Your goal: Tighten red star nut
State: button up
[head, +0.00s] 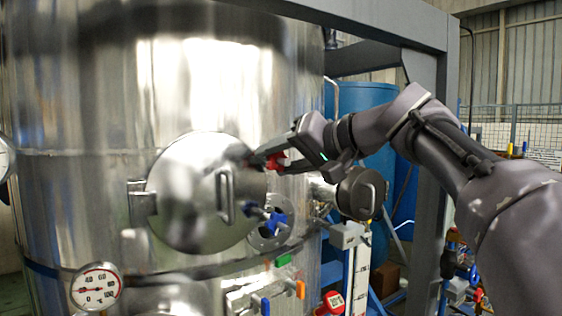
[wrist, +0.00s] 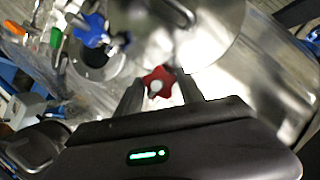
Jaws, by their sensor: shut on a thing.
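The red star nut (head: 275,161) sits at the right edge of the round steel hatch (head: 190,190) on the large tank. In the wrist view the red star nut (wrist: 158,82) lies between the two fingers of my gripper (wrist: 161,92). My gripper (head: 268,160) reaches in from the right in the head view and is shut on the nut. The fingers partly hide the nut in the head view. The hatch is closed against the tank, with a handle (head: 224,196) on its face.
A blue star-shaped knob (head: 276,222) sits just below the nut. A smaller round cover (head: 360,193) stands out to the right, below my arm. A dial gauge (head: 96,287) is at lower left. Orange (head: 300,289) and green (head: 283,260) valve handles sit lower down.

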jog(key=shift+r, duration=0.2)
dwell(0.4)
jog(key=o, duration=1.1)
jog(key=shift+o, duration=1.2)
jog(key=shift+w+a+f, duration=0.1)
jog(key=shift+a+f, duration=0.1)
jog(key=shift+d, duration=0.1)
jog(key=shift+s+d, duration=0.2)
jog(key=shift+d, duration=0.05)
jog(key=b+v, duration=0.2)
jog(key=v, duration=1.4)
jog(key=shift+s+d+r, duration=0.15)
jog(key=shift+s+d, duration=0.05)
jog(key=shift+d, duration=0.1)
